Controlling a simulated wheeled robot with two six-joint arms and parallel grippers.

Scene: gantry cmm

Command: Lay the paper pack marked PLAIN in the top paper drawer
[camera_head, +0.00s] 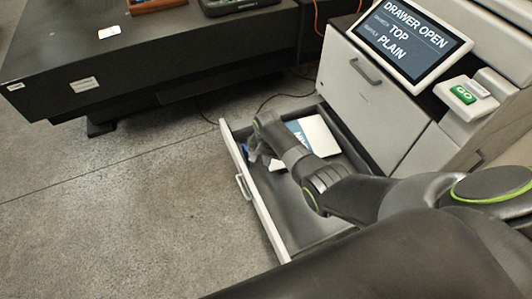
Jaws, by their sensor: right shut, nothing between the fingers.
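The paper pack (318,135) is white with a blue label band. It lies in the open paper drawer (262,216), toward the drawer's back. Part of the label's lettering shows, but my right arm covers the rest. A bit of blue also shows beside my wrist. My right gripper (256,159) is shut and empty, over the drawer near its front wall, at the front side of the pack. I cannot tell whether it touches the pack. My left gripper is not in view.
The printer's screen (412,42) reads DRAWER OPEN, TOP, PLAIN. A green GO button (463,94) sits right of it. A closed front with a handle (364,69) stands above the open drawer. A dark table (150,52) is at upper left. The floor left of the drawer is clear.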

